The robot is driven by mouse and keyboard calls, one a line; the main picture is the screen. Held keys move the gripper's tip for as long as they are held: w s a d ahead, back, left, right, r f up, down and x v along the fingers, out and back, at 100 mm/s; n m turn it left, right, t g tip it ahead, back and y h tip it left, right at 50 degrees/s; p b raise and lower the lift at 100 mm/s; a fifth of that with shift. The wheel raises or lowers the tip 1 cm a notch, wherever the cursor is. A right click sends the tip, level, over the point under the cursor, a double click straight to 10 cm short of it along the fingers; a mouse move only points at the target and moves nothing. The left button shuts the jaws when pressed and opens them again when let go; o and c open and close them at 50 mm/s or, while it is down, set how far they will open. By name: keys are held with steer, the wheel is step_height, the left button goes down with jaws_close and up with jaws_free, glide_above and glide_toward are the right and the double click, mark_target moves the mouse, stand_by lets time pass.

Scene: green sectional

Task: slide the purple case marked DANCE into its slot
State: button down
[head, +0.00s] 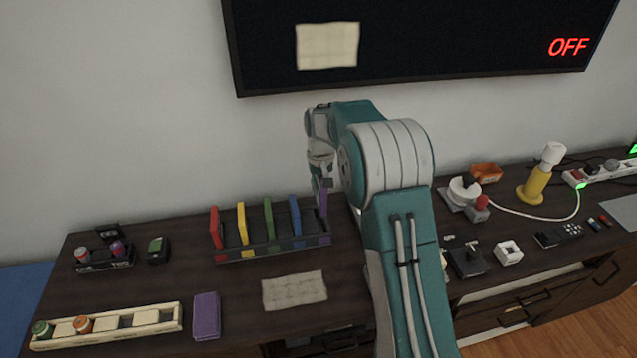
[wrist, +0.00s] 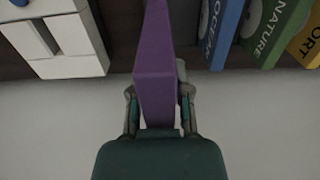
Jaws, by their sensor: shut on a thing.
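My gripper (head: 321,178) is shut on the purple case (head: 322,200) at the right end of the dark rack (head: 270,252). In the wrist view, the purple case (wrist: 155,75) stands between the two fingers (wrist: 156,95). Its DANCE marking does not show. It is upright, beside the blue case (head: 295,216), with a gap between them. Its lower end is at the rack's right end; I cannot tell how far it sits in the slot. The blue case marked OCEAN (wrist: 222,30) shows to its right in the wrist view.
The rack also holds green (head: 268,222), yellow (head: 242,227) and red (head: 216,232) cases. A purple block (head: 207,316) and a pale cloth (head: 294,290) lie in front. A white block (wrist: 62,38) is left of the held case in the wrist view. The wall is close behind.

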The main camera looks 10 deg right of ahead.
mark_target(319, 198)
steer(key=shift+d+f, duration=0.1)
steer(key=shift+f, duration=0.7)
steer(key=shift+a+f, duration=0.15)
steer(key=shift+f, duration=0.55)
steer(key=shift+a+f, duration=0.15)
steer(key=shift+f, duration=0.55)
steer(key=shift+d+f, duration=0.1)
steer(key=shift+f, duration=2.7)
steer(key=shift+c, duration=2.4)
jaws_free()
